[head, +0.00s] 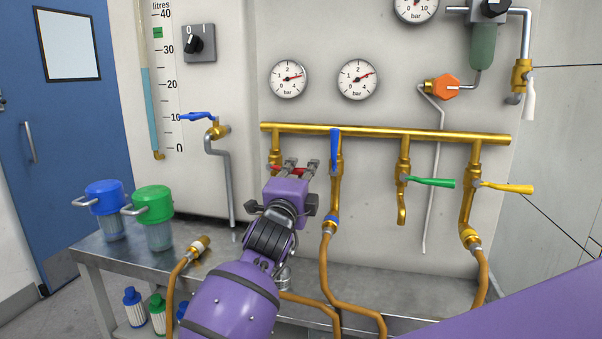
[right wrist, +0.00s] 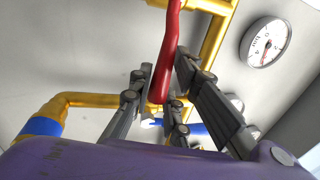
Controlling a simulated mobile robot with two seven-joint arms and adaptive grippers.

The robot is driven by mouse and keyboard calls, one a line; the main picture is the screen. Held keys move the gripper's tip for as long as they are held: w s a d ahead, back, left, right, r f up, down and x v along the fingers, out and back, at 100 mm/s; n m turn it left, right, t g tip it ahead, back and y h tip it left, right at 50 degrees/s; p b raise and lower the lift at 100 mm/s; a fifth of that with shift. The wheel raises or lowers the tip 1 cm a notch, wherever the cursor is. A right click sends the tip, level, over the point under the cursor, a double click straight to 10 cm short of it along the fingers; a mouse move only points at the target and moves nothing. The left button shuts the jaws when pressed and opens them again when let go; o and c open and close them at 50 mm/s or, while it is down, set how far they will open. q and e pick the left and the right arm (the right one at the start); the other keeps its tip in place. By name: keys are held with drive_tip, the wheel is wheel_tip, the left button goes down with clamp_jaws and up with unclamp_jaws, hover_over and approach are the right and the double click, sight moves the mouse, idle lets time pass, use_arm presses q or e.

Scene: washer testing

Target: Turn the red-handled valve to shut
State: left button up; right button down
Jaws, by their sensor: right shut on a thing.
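The red handle (head: 277,168) is on the leftmost brass branch valve (head: 275,155), under the horizontal brass pipe. In the head view it looks roughly level, across the vertical branch; fingers hide part of it. My right gripper (head: 300,165) is at this handle, with its purple wrist below. In the right wrist view the red handle (right wrist: 171,45) runs between the two fingers of my right gripper (right wrist: 163,75), which is shut on it. My left gripper is not in view.
A blue-handled valve (head: 334,150) hangs just right of my gripper. Green (head: 430,182) and yellow (head: 505,187) handles are farther right. Hoses (head: 326,270) run down in front of the panel. Blue (head: 104,195) and green (head: 153,203) lidded jars stand on the metal bench at left.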

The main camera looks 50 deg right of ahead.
drive_tip(key=shift+f, duration=0.15)
drive_tip(key=c, duration=1.6)
unclamp_jaws()
drive_tip(key=shift+c, duration=0.2)
drive_tip(key=v, duration=0.7)
drive_tip(key=shift+a, duration=0.2)
drive_tip(key=shift+s, duration=0.1)
